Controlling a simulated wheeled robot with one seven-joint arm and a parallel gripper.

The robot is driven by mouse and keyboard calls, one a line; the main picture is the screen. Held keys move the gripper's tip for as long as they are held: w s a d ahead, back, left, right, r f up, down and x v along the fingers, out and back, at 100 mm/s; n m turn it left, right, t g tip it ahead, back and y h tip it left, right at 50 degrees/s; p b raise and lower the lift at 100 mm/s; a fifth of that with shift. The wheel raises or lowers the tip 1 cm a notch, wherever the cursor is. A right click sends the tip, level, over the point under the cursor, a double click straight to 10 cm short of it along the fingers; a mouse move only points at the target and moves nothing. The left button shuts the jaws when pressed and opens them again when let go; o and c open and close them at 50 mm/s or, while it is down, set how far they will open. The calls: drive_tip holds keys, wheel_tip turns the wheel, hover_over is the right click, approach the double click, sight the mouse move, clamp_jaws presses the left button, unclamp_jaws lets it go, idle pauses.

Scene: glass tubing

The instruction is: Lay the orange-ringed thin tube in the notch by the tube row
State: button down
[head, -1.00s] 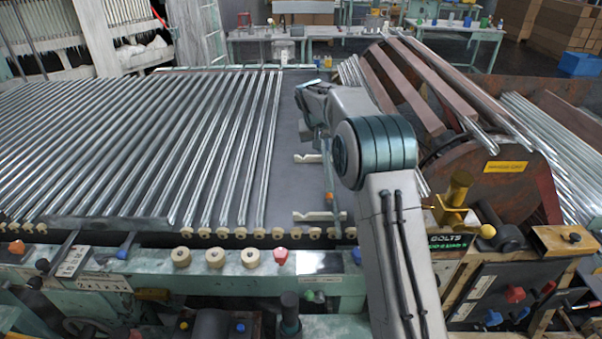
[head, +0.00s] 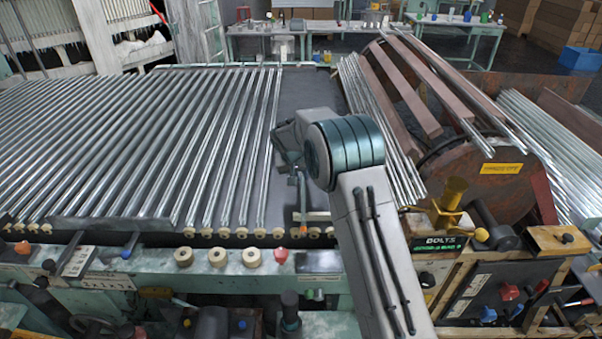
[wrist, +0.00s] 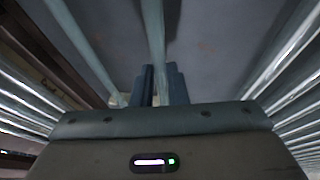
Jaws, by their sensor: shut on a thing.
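My gripper (wrist: 160,88) is shut on a thin glass tube (wrist: 154,40), which runs lengthwise between the two fingers in the wrist view. In the head view the held tube (head: 302,192) shows below my wrist, over the dark bed just right of the tube row (head: 232,150). A small orange mark (head: 303,229) shows near its front end. A pale notched support (head: 313,216) sits at the bed's front, by the tube's near end. My arm hides the far support and most of the tube. I cannot tell whether the tube touches the notch.
The grey bed (head: 305,88) is bare beyond my arm, between the tube row and a leaning bundle of tubes (head: 375,125) on the right. A rusty drum (head: 505,195) stands farther right. Round cream knobs (head: 217,257) line the front edge.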

drive_tip(key=shift+f, duration=0.1)
drive_tip(key=shift+f+b, duration=0.35)
drive_tip(key=shift+b, duration=0.15)
drive_tip(key=c, duration=1.4)
unclamp_jaws()
drive_tip(key=shift+c, duration=0.2)
drive_tip(key=shift+r, duration=0.1)
